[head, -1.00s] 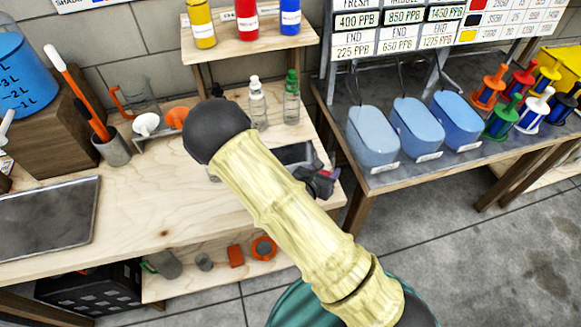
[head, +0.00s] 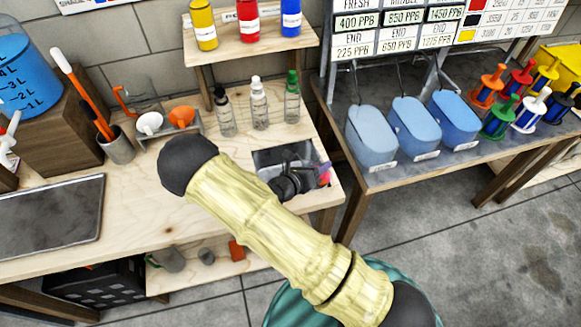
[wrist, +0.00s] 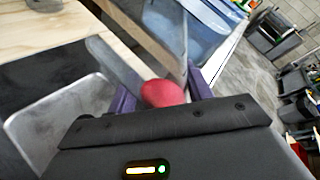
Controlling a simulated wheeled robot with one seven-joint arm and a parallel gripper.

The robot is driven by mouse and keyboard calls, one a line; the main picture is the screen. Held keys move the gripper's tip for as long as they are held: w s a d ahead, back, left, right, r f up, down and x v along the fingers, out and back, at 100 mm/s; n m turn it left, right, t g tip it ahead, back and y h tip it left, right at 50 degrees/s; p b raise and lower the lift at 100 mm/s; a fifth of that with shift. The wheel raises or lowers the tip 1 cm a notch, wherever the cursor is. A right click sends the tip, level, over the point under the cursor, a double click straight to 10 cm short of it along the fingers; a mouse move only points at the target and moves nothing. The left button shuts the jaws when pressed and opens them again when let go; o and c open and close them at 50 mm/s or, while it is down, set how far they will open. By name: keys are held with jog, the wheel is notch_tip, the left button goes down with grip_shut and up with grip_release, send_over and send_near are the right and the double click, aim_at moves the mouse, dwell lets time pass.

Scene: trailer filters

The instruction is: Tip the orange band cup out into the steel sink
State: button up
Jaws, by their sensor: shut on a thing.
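The steel sink (head: 268,157) is a grey basin set into the right end of the wooden bench, partly hidden by my arm. In the wrist view the steel sink (wrist: 55,118) lies at left. My gripper (head: 322,174) is at the sink's right edge. In the wrist view my gripper (wrist: 160,95) has purple fingers shut on a rounded red thing (wrist: 163,93). Only part of it shows, and I make out no orange band, so I cannot tell whether it is the orange band cup. Its tilt and contents are unclear.
Several bottles (head: 259,105) stand behind the sink. Orange and white funnels (head: 182,117) sit in a holder left of them. A grey tray (head: 50,225) lies at the bench's left. Blue tubs (head: 414,125) stand on the right table. A mug (head: 170,260) is on the lower shelf.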

jog(key=shift+w+a+f, duration=0.1)
jog(key=shift+a+f, duration=0.05)
jog(key=shift+a, duration=0.05)
jog(key=shift+d+f+n+h+b, duration=0.25)
jog(key=shift+d+n+h+b, duration=0.3)
jog(key=shift+n, duration=0.35)
jog(key=shift+h, duration=0.25)
jog(key=shift+a+n, duration=0.1)
jog(key=shift+n, duration=0.2)
jog(key=shift+f+n+b, duration=0.15)
jog(key=shift+n+b, duration=0.2)
jog(key=shift+n, duration=0.05)
jog(key=shift+d+g+h, duration=0.25)
jog(key=shift+g+h, duration=0.05)
jog(key=shift+a+n, duration=0.3)
jog(key=shift+a, duration=0.15)
jog(key=shift+d+f+b, duration=0.1)
jog(key=shift+d+b, duration=0.25)
jog(key=shift+d, duration=0.05)
jog(key=shift+s, duration=0.2)
